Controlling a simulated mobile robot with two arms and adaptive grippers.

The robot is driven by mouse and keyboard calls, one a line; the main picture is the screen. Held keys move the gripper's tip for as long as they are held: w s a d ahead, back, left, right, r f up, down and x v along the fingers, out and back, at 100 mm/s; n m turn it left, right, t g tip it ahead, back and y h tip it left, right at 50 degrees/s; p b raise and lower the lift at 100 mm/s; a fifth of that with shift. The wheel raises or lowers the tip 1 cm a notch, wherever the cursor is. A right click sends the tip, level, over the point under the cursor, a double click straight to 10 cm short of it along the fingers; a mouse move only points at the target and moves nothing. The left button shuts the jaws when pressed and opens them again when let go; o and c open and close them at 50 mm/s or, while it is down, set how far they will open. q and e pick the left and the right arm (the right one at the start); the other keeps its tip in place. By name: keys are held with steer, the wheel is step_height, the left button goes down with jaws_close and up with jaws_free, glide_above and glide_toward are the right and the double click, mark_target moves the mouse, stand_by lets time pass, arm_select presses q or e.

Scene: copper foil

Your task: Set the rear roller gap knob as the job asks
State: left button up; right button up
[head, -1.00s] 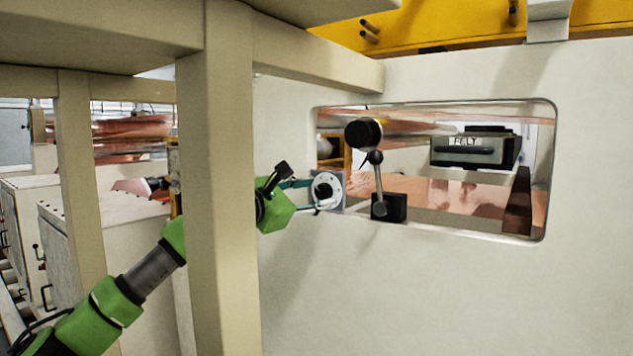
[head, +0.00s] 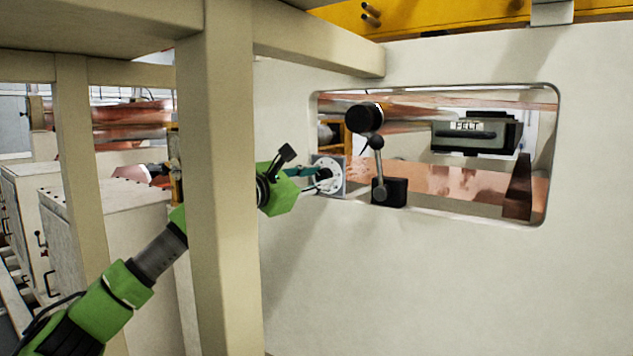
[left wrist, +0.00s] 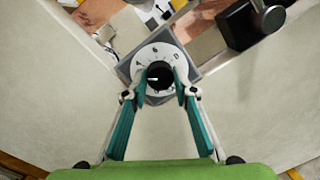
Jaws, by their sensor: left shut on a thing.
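My left gripper (left wrist: 160,88) is shut on the knob, with one teal finger on each side. In the head view my left gripper (head: 312,178) reaches from the left to the knob (head: 324,175) at the window's left edge. My right gripper is not in view.
A black lever with a ball (head: 377,143) stands on a black block just right of the dial. A box marked FELT (head: 468,138) is inside the window. A beige post (head: 228,200) stands in front of my left arm.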

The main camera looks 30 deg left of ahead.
arm_select(q)
steer(key=n+b, duration=0.1)
steer(key=b, duration=0.1)
steer(key=n+b, duration=0.4)
steer(key=b, duration=0.1)
steer(key=shift+f+t, duration=0.25)
steer(key=shift+t, duration=0.05)
steer(key=shift+n+b, duration=0.8)
steer(key=shift+n, duration=0.4)
steer(key=n+b, duration=0.1)
steer(key=n, duration=0.2)
steer(key=n+b, duration=0.2)
steer(key=shift+r+n+t+y+b, duration=0.1)
steer(key=shift+n+t+y+b, duration=0.2)
steer(key=shift+n+y, duration=0.1)
steer(key=n+b, duration=0.2)
steer(key=n, duration=0.3)
steer(key=shift+r+y, duration=0.1)
steer(key=shift+y, duration=0.2)
steer(key=shift+a+n, duration=0.1)
steer(key=shift+n, duration=0.3)
steer(key=o, duration=1.1)
steer(key=shift+c, duration=0.2)
steer(key=shift+o, duration=0.2)
